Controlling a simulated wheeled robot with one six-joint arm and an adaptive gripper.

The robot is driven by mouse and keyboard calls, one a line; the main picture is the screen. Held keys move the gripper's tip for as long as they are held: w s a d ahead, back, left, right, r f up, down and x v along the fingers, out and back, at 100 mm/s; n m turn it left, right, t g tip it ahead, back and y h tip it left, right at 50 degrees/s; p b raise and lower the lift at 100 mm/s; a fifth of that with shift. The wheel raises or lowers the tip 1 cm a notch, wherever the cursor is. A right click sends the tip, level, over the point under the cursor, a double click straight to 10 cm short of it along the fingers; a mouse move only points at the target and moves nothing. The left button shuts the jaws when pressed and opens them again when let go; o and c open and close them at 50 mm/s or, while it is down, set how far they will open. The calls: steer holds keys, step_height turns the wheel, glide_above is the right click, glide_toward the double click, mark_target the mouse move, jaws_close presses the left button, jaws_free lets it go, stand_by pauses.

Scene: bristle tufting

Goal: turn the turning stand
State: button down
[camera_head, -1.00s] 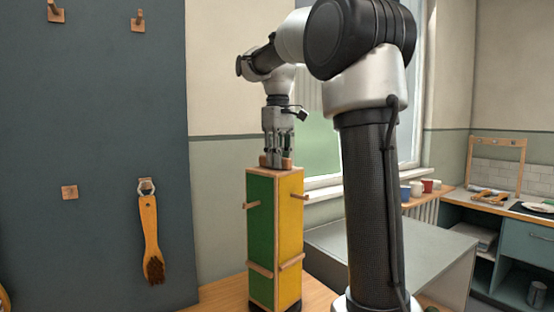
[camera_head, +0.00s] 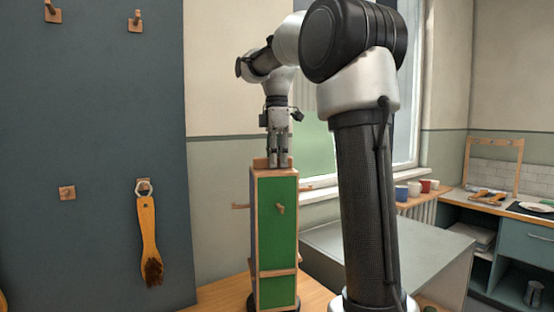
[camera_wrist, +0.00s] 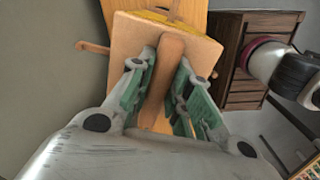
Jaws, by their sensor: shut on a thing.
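The turning stand (camera_head: 277,222) is a tall upright box on the wooden table, with a green panel facing me and wooden pegs and a ledge on its sides. Its light wooden top (camera_wrist: 128,52) also shows in the wrist view, with a wooden bar handle (camera_wrist: 168,62) across it. My gripper (camera_head: 277,162) points straight down over the top. In the wrist view its two fingers (camera_wrist: 160,95) stand on either side of the handle, shut on it.
A brush (camera_head: 149,240) hangs from a peg on the dark board at left, with several other pegs. A grey cabinet (camera_head: 400,255) stands right of the stand. Cups (camera_head: 414,188) sit on the window shelf. A drawer unit (camera_wrist: 262,60) shows in the wrist view.

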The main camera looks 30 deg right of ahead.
steer(key=shift+w+r+n, duration=0.1)
steer(key=shift+w+n, duration=0.05)
steer(key=shift+n, duration=0.9)
steer(key=shift+w+n, duration=0.1)
steer(key=shift+n, duration=0.95)
steer(key=c, duration=1.3)
jaws_free()
step_height(320, 180, up, 12)
steer(key=shift+f, duration=0.1)
